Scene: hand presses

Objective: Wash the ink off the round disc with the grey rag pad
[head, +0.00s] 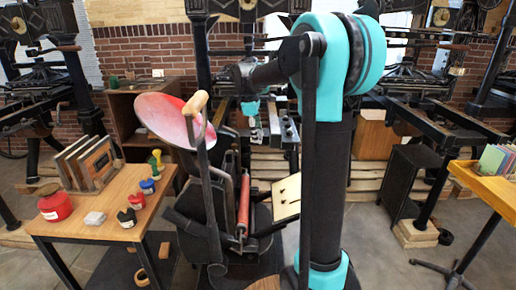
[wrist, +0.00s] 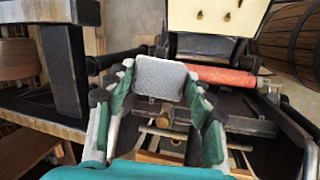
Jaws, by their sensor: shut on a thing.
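The round disc (head: 168,117) is tilted on top of the small press in the head view, with pink-red ink over its face and a paler left rim. The disc does not show in the wrist view.
A wooden handle (head: 195,103) on a dark lever stands just right of the disc. A red roller (head: 243,201) is below. Large presses stand behind.

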